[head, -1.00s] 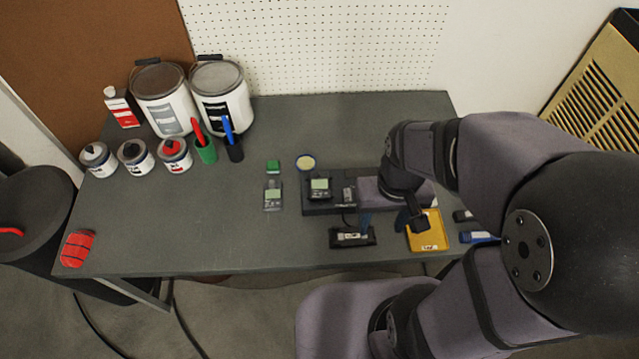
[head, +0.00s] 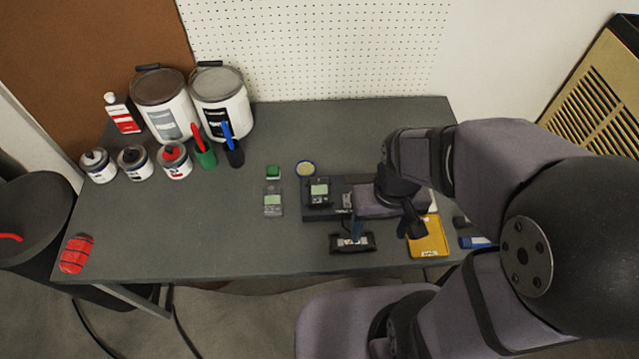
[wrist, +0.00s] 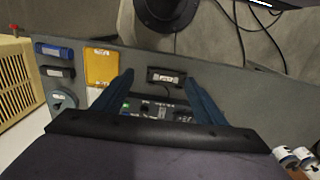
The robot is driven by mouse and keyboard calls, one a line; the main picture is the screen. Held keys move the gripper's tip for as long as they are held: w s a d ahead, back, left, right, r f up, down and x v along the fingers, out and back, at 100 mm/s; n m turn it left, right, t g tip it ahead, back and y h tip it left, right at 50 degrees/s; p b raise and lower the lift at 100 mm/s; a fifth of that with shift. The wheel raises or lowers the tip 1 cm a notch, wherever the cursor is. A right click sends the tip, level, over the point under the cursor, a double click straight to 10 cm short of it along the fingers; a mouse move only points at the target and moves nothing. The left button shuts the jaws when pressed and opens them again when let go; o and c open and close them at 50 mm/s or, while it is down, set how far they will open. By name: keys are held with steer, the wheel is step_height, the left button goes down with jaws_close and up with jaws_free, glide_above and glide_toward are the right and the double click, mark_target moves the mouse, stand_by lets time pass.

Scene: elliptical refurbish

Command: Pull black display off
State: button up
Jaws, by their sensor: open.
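A small black display (head: 319,190) with a pale green screen sits upright on the left part of a dark base unit (head: 310,214) on the table. In the wrist view, a green-lit part and small markings of the base unit (wrist: 150,110) show between the finger bases. In the wrist view my gripper (wrist: 160,70) is open and empty, with fingers spread. The right end of the base unit is hidden under my wrist.
A grey display-like device (head: 273,202) and a green block (head: 273,171) lie left of the base. A black labelled part (head: 352,243) lies in front, beneath the fingers. A yellow pad (head: 428,240) is at right. Paint cans (head: 165,105) stand back left. The left middle table is clear.

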step_height(320, 180, down, 5)
steer(key=s+a+n+g, duration=0.1)
steer(key=s+a+g, duration=0.1)
steer(key=t+b, duration=0.2)
glide_above(320, 193)
steer(key=shift+w+a+f+m, duration=0.1)
steer(key=shift+w+f+m, duration=0.15)
steer(key=shift+f+m, duration=0.1)
steer(key=shift+s+f+m, duration=0.1)
steer(key=shift+s+m, duration=0.1)
steer(key=shift+m, duration=0.15)
steer(key=shift+f, duration=0.15)
steer(key=shift+f+p, duration=0.85)
steer(key=shift+f, duration=2.65)
